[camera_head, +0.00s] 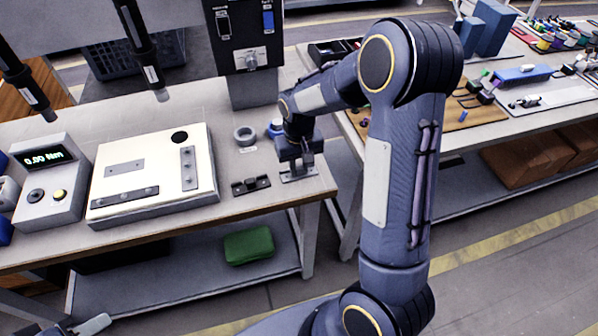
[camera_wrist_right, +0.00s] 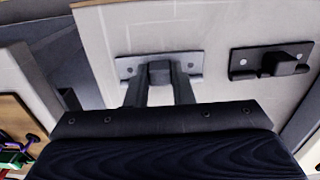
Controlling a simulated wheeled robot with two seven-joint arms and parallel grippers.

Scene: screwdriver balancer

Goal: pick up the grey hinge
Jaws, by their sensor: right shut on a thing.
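The grey hinge (camera_head: 298,175) is a light metal plate with screw holes and a raised dark middle. It lies at the right front corner of the workbench. In the right wrist view the hinge (camera_wrist_right: 196,60) is upper centre. My right gripper (camera_head: 297,165) reaches down over it. Its two fingers (camera_wrist_right: 160,78) are shut on the raised middle, one on each side. The plate looks flat on or very close to the bench top; I cannot tell if there is a gap.
A darker hinge (camera_head: 251,185) lies just left of the held one. A white fixture board (camera_head: 150,208), a torque display box (camera_head: 52,185) and a grey ring (camera_head: 245,135) share the bench. Screwdrivers (camera_head: 146,60) hang above. A second table (camera_head: 455,130) stands right.

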